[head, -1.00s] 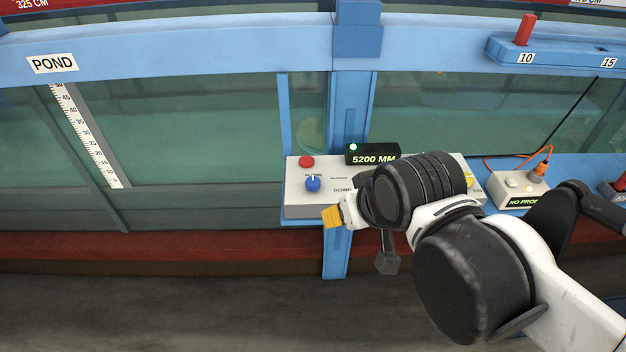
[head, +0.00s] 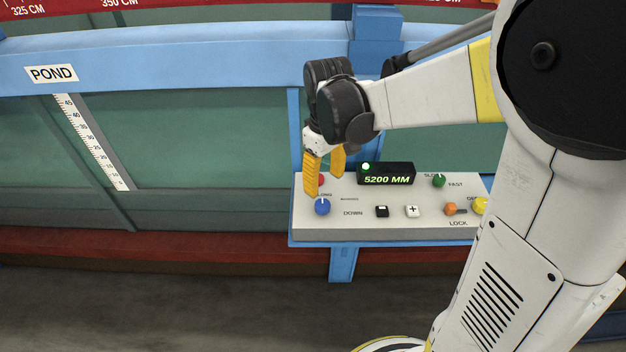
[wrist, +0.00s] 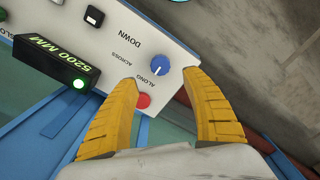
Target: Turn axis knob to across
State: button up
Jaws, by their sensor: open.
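The axis knob is a round blue knob (head: 322,207) with a white pointer line, at the left end of the grey control panel (head: 370,228). Its line points toward the ALONG label; the ACROSS label lies beside it. In the wrist view the blue knob (wrist: 160,79) sits ahead of and between the yellow fingers. My gripper (head: 325,178) is open and empty, above the panel's left end. Its fingers show apart in the wrist view (wrist: 164,92) and do not touch the knob. A red button (wrist: 143,101) lies between the fingers, nearer the palm.
A black display (head: 387,174) reading 5200 MM with a green light stands at the panel's back. A green knob (head: 439,181), black and white buttons, an orange lever (head: 451,209) and a yellow knob (head: 480,206) are farther right. Flume glass rises behind.

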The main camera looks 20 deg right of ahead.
aim_at(323, 204)
notch_tip(323, 204, down, 10)
jog(key=b, duration=0.3)
jog(key=shift+r, duration=0.25)
jog(key=c, duration=1.2)
